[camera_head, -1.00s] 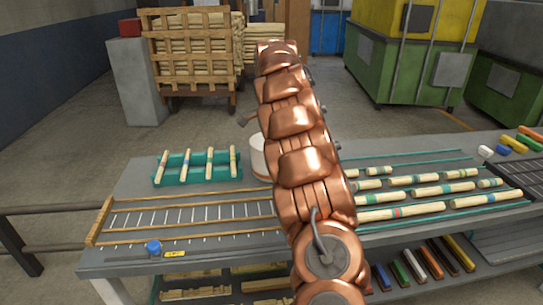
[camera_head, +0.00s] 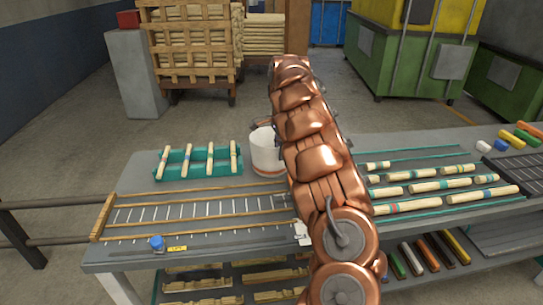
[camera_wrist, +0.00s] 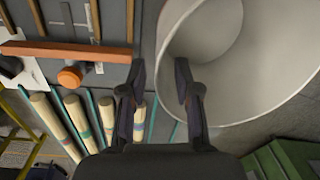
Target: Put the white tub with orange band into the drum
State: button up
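A white tub (camera_head: 268,155) stands on the bench's back part, right of the green tray, with a faint orange-brown band near its base. In the wrist view the tub (camera_wrist: 265,75) is large and open, and I see its pale inside and round floor. My gripper (camera_wrist: 160,70) is open and empty at its rim. One finger is left of the near wall and the other overlaps the rim. I cannot tell whether they touch it. In the head view my arm covers the tub's right side. I cannot pick out the drum with certainty.
A green tray (camera_head: 178,172) with several turned sticks is left of the tub. A wooden-railed rack (camera_head: 100,222) lies in front. Several sticks (camera_head: 455,183) lie on the right. Behind the bench are a wooden crate (camera_head: 195,55), green bin (camera_head: 390,60) and blue container (camera_head: 328,30).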

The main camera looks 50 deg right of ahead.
jog(key=shift+f, duration=1.3)
grip_shut()
